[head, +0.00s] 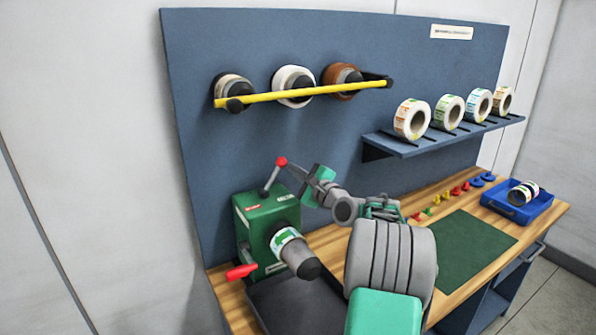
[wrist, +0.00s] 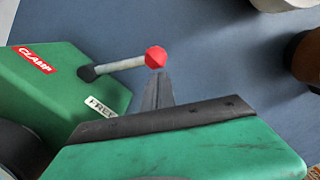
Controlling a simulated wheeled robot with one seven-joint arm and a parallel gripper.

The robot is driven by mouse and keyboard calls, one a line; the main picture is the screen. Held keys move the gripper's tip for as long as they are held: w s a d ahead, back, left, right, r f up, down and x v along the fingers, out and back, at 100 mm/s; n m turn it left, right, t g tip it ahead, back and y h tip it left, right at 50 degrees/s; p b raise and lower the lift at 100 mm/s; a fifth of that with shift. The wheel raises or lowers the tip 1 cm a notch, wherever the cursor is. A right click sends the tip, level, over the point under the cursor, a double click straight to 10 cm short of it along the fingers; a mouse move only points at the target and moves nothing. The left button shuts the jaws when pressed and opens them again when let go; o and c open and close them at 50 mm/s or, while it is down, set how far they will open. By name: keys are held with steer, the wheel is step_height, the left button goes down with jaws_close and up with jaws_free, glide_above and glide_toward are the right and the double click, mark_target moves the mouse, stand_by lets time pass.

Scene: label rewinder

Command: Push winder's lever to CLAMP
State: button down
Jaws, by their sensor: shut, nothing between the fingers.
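The green winder (head: 252,222) stands at the left end of the bench. Its lever is a grey rod with a red knob (head: 281,162) and rises from the top, leaning right. In the wrist view the knob (wrist: 155,57) lies right of the pivot, on the side away from the red CLAMP label (wrist: 37,60). A white label (wrist: 101,105), seemingly FREE, is partly hidden by my gripper. My gripper (wrist: 158,82) is shut and empty, its tips close to the knob's near side. I cannot tell whether they touch.
A label roll sits on the winder's spindle (head: 288,247), with a red handle (head: 241,271) below left. A yellow bar (head: 300,94) crosses rolls on the blue back panel. A shelf (head: 445,138) holds several rolls. A green mat (head: 458,250) and blue tray (head: 522,208) lie right.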

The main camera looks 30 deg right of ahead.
steer(key=shift+w+a+r+n+b, duration=0.1)
steer(key=shift+a+r+n+b, duration=0.85)
steer(key=shift+n, duration=0.45)
steer(key=a+r+n+g+b, duration=0.1)
steer(key=a+n+b, duration=0.9)
steer(key=b, duration=0.1)
steer(key=shift+w+a+r, duration=0.3)
steer(key=shift+a+r, duration=0.1)
steer(key=shift+a+f, duration=0.1)
